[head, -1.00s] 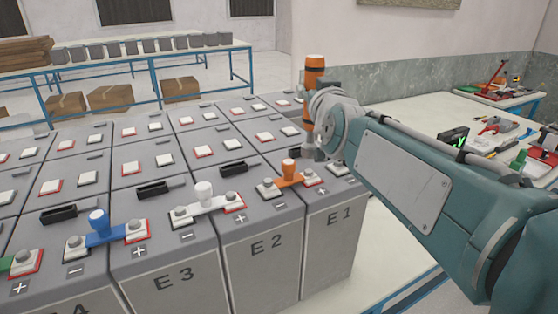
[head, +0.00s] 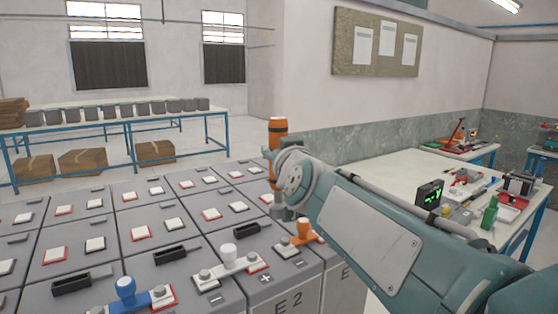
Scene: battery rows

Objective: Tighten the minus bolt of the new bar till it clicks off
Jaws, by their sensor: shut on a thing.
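My gripper (head: 275,188), mostly hidden behind my wrist, is shut on an upright orange tool with a black band (head: 278,130). The tool's grey lower end (head: 283,213) shows above the battery tops, behind the orange bar; I cannot tell if it touches anything. An orange bar with an orange knob (head: 304,229) lies at the front right, its right end partly behind my arm. Its left bolt (head: 281,248) stands by a minus mark. A white bar (head: 228,263) and a blue bar (head: 128,295) lie further left, each with a knob. I cannot tell which bar is new.
Battery rows (head: 140,228) fill the lower left, with black handles on top. A white worktable (head: 385,172) with a green-lit meter (head: 429,195) and tools is at right. A blue-framed bench (head: 120,125) with grey blocks stands at the back, boxes beneath.

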